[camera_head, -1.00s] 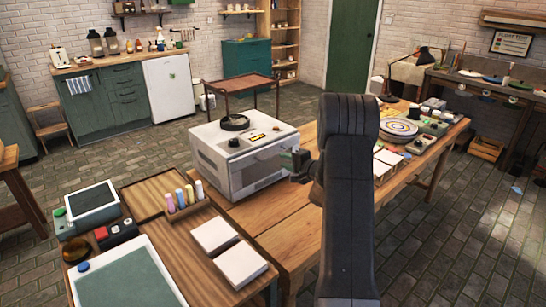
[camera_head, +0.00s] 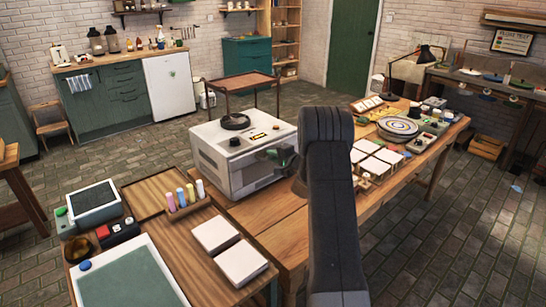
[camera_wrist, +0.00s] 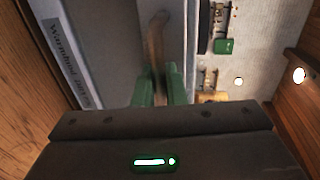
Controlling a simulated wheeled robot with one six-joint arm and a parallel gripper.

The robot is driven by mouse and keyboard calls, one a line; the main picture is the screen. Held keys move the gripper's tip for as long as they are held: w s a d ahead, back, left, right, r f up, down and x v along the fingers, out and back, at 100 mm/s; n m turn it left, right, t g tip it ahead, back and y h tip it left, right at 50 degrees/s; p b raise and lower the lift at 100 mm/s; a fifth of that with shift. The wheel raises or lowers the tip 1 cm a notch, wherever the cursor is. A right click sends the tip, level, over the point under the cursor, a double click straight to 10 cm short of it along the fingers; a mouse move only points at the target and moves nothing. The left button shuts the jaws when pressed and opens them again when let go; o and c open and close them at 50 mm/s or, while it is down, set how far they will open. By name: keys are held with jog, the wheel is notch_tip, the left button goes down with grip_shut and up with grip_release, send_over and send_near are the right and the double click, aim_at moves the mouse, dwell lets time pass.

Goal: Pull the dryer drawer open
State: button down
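The dryer (camera_head: 222,160) is a white box on the wooden table, with a dark round piece and a knob on top. Its front faces right and looks closed, partly hidden by my arm. The wrist view shows its pale side with a printed label (camera_wrist: 68,62). A brownish handle-like bar (camera_wrist: 156,38) runs down toward my gripper (camera_wrist: 160,84). The green fingers stand close together on either side of the bar's near end. In the head view my gripper (camera_head: 284,157) is at the dryer's front. Whether the fingers grip the bar is unclear.
White tiles (camera_head: 241,263), a wooden tray (camera_head: 151,195) and coloured bottles (camera_head: 180,197) lie left of the dryer. More white tiles (camera_head: 376,168) and a round banded plate (camera_head: 398,127) stand to the right. Bare tabletop (camera_head: 282,227) shows before the dryer.

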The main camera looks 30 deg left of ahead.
jog(key=f+p+v, duration=0.2)
jog(key=v, duration=1.1)
jog(key=d+f+p+v, duration=0.1)
jog(key=f+p+v, duration=0.2)
jog(key=v, duration=0.9)
jog(key=shift+s+d+f, duration=0.2)
jog(key=shift+s+d, duration=0.1)
jog(key=shift+s, duration=0.2)
jog(key=c, duration=1.6)
grip_release()
jog(key=b+v, duration=0.1)
jog(key=v, duration=1.2)
jog(key=shift+s+d, duration=0.15)
jog(key=shift+d, duration=0.25)
jog(key=shift+a, duration=0.1)
jog(key=p+x, duration=0.1)
jog(key=x, duration=1.2)
jog(key=shift+w+a, duration=0.2)
jog(key=shift+a, duration=0.15)
